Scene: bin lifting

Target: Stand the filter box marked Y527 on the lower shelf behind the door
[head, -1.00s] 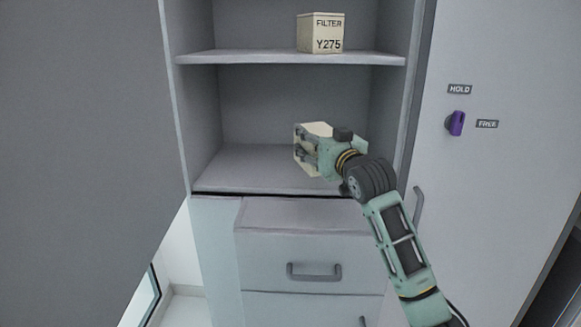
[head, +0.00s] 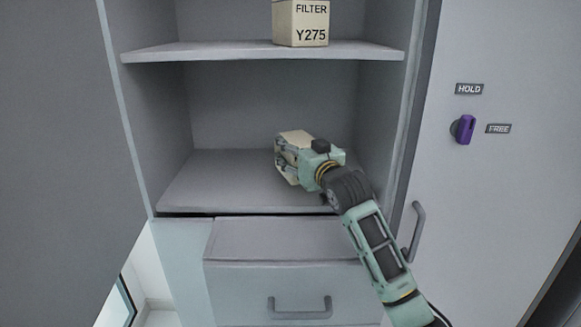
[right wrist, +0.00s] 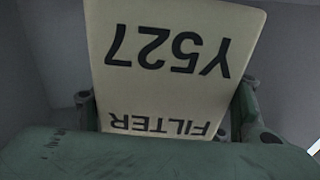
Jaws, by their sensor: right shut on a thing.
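My right gripper (head: 290,160) is shut on a cream filter box (head: 297,137) in the lower compartment of the open cabinet. In the right wrist view the same box (right wrist: 165,85) reads FILTER Y527, upside down in the picture, between the two fingers. The lower shelf (head: 215,185) is bare around it. Whether the box touches the shelf is hidden by the gripper. The open door (head: 55,160) fills the left of the head view. My left gripper is not in view.
Another cream box marked FILTER Y275 (head: 302,23) stands on the upper shelf (head: 230,51).

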